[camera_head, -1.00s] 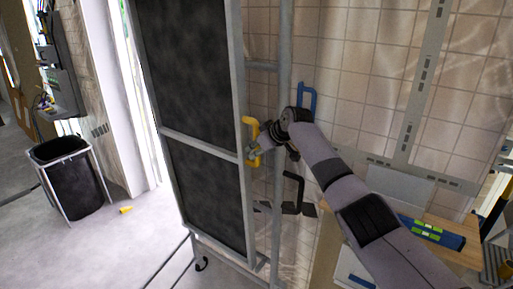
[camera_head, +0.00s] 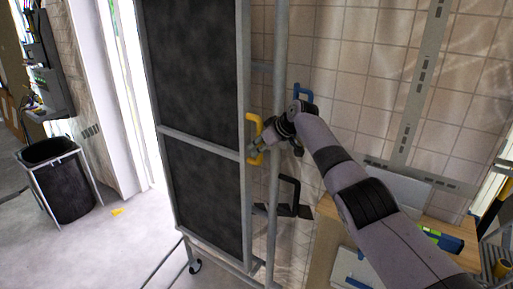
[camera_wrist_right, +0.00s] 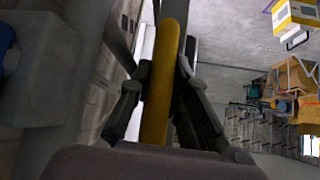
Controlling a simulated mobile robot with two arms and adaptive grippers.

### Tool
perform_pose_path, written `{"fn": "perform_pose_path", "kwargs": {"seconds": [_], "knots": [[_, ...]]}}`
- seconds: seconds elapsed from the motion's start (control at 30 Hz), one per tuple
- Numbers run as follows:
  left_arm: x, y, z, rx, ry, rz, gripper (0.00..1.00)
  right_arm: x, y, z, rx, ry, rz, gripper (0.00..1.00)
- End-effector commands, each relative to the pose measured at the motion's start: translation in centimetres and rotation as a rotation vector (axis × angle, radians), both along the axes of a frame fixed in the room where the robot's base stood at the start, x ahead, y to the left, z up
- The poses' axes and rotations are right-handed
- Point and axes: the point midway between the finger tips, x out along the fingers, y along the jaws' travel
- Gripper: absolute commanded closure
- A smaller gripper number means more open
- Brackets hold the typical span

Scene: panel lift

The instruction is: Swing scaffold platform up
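The scaffold platform is a dark panel in a grey metal frame (camera_head: 200,140), standing upright at the centre-left of the head view. A yellow handle (camera_head: 254,137) sits on its right frame edge. My right gripper (camera_head: 257,150) is at the lower half of this handle. In the right wrist view the yellow handle (camera_wrist_right: 160,85) runs between the two fingers (camera_wrist_right: 162,85), whose tips lean in close against it on both sides. It looks shut on the handle, though exact contact is hard to see. My left gripper is not in view.
A grey scaffold upright (camera_head: 275,150) stands just right of the panel. A black bin (camera_head: 62,180) stands at left. A wooden table (camera_head: 325,255) is at lower right. Floor left of the panel is mostly clear.

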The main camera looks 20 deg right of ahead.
Motion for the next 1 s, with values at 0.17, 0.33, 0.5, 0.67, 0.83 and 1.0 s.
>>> {"fn": "perform_pose_path", "kwargs": {"seconds": [0.17,0.33,0.5,0.67,0.83,1.0], "knots": [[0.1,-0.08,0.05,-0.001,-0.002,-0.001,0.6,0.27,-0.84,0.59,-0.005,-0.015,-0.013,0.72],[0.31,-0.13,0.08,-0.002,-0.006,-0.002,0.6,0.23,-0.77,0.54,-0.005,-0.013,-0.013,0.62],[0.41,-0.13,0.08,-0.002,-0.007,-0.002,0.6,0.21,-0.64,0.47,-0.004,-0.012,-0.011,0.62],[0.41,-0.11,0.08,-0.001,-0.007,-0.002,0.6,0.18,-0.52,0.42,-0.002,-0.01,-0.009,0.62],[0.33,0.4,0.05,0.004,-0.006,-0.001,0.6,0.14,-0.45,0.42,-0.002,-0.009,-0.008,0.62],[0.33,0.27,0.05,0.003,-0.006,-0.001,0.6,-0.24,-0.73,0.95,-0.001,-0.011,-0.006,0.62]]}}
